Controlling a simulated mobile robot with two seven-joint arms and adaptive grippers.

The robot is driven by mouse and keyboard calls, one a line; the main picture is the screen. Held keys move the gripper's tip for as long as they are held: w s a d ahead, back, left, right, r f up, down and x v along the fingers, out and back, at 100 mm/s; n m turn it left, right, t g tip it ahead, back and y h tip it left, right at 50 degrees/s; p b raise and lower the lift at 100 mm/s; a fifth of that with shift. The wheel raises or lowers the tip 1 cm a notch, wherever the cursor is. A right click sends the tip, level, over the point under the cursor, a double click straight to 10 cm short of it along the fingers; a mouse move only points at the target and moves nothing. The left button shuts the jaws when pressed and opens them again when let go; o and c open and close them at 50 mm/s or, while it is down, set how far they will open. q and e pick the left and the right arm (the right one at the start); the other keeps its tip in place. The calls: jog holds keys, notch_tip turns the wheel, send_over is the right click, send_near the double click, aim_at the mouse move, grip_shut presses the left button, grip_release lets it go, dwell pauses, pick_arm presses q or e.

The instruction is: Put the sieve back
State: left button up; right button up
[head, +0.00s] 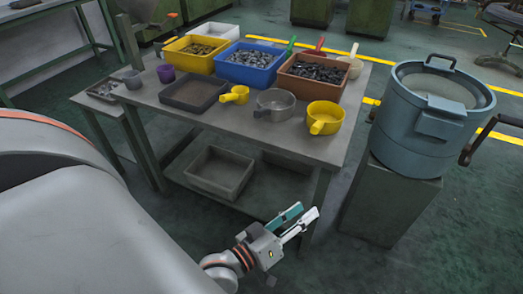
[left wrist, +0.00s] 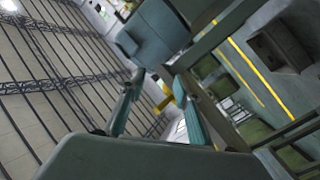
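No object is plainly marked as the sieve. A grey round pan-like piece (head: 275,103) lies on the workbench among the scoops, and I cannot tell whether its bottom is mesh. A blue-grey drum (head: 412,142) stands on a pedestal at the right, with a beige-grey inside. My left gripper (head: 306,209) is low in front of the bench's right front leg, apart from the bench top and the drum. Its fingers also show spread in the left wrist view (left wrist: 160,78), with nothing held between them. My right gripper is not in view.
The workbench (head: 170,113) carries yellow (head: 179,57), blue (head: 232,73) and brown (head: 299,84) bins of metal parts, a dark tray (head: 194,94) and yellow scoops (head: 325,117). An empty tray (head: 219,171) sits on the lower shelf. The drum's pedestal (head: 388,205) stands right of the bench.

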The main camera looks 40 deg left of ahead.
pick_arm(q)
jog(key=s+a+f+m+g+y, duration=0.1)
jog(key=s+a+f+m+g, duration=0.1)
jog(key=s+f+m+g, duration=0.4)
jog(key=s+f+m, duration=0.3)
jog(key=s+f, duration=0.4)
jog(key=f, duration=0.2)
jog(key=shift+a+f+m+g, duration=0.15)
jog(key=shift+m+g, duration=0.15)
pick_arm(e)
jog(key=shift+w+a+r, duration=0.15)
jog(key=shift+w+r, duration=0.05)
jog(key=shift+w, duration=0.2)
pick_arm(q)
jog(key=shift+s, duration=0.1)
jog(key=r+p, duration=0.2)
jog(key=p, duration=0.1)
jog(key=r+p, duration=0.1)
jog(key=p, duration=0.2)
jog(key=d+r+p, duration=0.1)
jog(key=r+p, duration=0.1)
jog(key=shift+s+r+p, duration=0.3)
jog(key=shift+p, duration=0.1)
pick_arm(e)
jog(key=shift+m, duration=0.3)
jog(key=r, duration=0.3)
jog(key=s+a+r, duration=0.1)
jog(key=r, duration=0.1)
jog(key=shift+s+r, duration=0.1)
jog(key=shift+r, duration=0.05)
